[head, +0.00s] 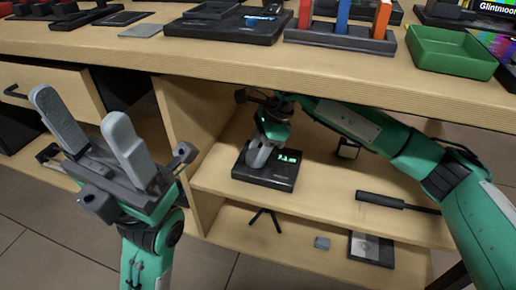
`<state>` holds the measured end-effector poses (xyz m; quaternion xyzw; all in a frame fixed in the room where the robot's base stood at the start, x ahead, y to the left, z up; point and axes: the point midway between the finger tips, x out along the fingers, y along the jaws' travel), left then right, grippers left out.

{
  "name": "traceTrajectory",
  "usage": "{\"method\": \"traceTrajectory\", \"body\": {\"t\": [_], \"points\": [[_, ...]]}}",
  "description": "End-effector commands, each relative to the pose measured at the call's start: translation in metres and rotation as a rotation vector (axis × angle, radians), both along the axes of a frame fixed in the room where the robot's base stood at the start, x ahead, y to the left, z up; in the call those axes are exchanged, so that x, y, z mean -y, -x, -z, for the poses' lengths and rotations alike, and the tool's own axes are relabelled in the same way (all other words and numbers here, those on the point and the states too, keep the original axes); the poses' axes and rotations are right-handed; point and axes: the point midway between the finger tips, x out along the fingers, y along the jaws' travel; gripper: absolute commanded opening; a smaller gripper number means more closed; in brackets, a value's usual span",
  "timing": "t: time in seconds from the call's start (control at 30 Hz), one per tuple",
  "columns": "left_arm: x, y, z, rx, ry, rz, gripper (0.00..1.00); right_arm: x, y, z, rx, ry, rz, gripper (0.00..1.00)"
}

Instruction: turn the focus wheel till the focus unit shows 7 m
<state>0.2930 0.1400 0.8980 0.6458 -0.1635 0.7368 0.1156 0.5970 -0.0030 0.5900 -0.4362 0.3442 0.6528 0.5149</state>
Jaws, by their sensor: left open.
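The focus unit (265,179) is a flat black box on the shelf under the counter. Green characters glow on its small display (289,156), but they are too small to read surely. My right gripper (258,160) reaches in under the counter from the right and points down at the left part of the unit's top. Its fingers and the arm hide the focus wheel, so I cannot tell whether it grips the wheel. My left gripper (82,112) is open and empty, fingers up, in front of the counter at the left, away from the unit.
The counter edge (240,62) overhangs the shelf. A black-handled tool (380,200) lies right of the unit. The lower shelf holds a small tripod (265,218), a grey block (322,243) and a dark panel (371,249). A green tray (450,52) is on the counter.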

Motion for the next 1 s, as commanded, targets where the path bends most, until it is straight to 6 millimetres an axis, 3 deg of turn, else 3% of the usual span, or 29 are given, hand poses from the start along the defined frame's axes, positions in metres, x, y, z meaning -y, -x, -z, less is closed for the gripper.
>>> {"method": "traceTrajectory", "body": {"t": [0.03,0.1,0.57,0.83,0.9,1.0], "points": [[0.000,0.000,0.000,0.002,0.000,0.000,0.67,0.000,0.000,0.000,0.000,0.000,0.000,0.55],[0.000,0.000,-0.001,0.004,-0.001,0.000,0.67,0.000,0.000,0.000,0.000,0.000,0.000,0.67],[0.001,0.000,0.000,0.008,-0.004,0.000,0.67,0.000,0.000,0.000,0.001,0.000,-0.009,0.67],[0.001,0.000,0.015,0.006,-0.002,0.001,0.67,-0.001,-0.001,0.004,-0.001,-0.002,-0.167,0.67],[0.001,0.001,-0.005,0.007,-0.001,0.001,0.67,0.005,-0.004,-0.020,0.002,0.001,-0.174,0.67],[0.000,0.000,-0.016,0.006,-0.001,0.001,0.67,0.015,-0.008,-0.033,0.000,0.001,-0.170,0.67]]}}
